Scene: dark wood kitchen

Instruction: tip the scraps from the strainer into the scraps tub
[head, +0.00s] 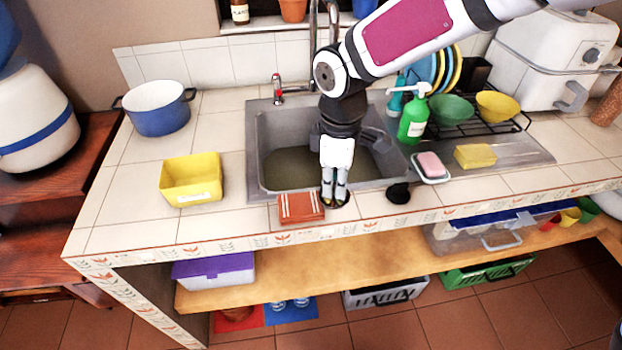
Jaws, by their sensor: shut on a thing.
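The yellow scraps tub (176,187) with a pale label stands open on the tiled counter, left of the sink. My gripper (335,197) points down at the sink's front edge, its fingers close together and shut on a small dark thing, which I take to be the strainer (346,200). Only a little of its dark rim shows around the fingertips. I cannot see any scraps in it. My gripper is to the right of the tub, with the folded orange cloth between them.
The sink (256,150) holds murky water. The folded orange cloth (300,208) and a black object (398,193) lie near its front edge. A green soap bottle (413,125), pink soap (431,164) and yellow sponge (475,156) stand right. A blue pot (159,112) stands behind the tub.

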